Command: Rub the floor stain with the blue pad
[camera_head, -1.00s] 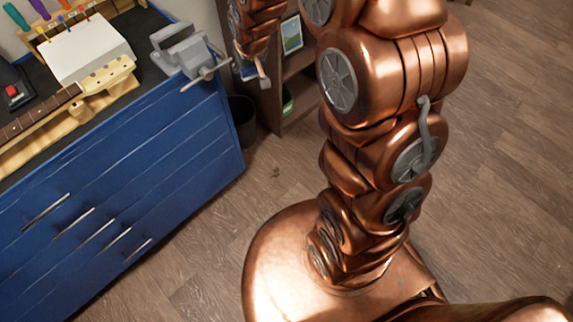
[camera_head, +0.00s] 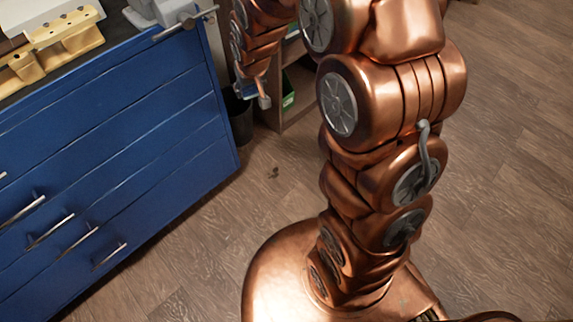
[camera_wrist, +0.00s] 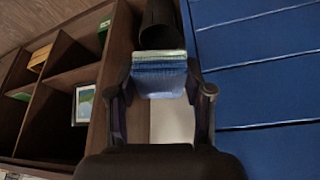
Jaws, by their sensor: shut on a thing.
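The floor stain (camera_head: 273,172) is a small dark mark on the wooden floor, between the blue bench and my base in the head view. My gripper (camera_wrist: 164,88) is shut on the blue pad (camera_wrist: 160,82), which has a pale green edge and sits between the two fingertips. In the head view my gripper (camera_head: 257,93) hangs above and slightly left of the stain, apart from it. The pad is hard to make out there. The stain cannot be made out in the wrist view.
A blue drawer bench (camera_head: 120,140) stands at the left, its handles facing the floor. A black bin (camera_head: 240,120) and a wooden shelf (camera_head: 297,112) stand behind my gripper; the bin also shows in the wrist view (camera_wrist: 160,25). The floor around the stain is clear.

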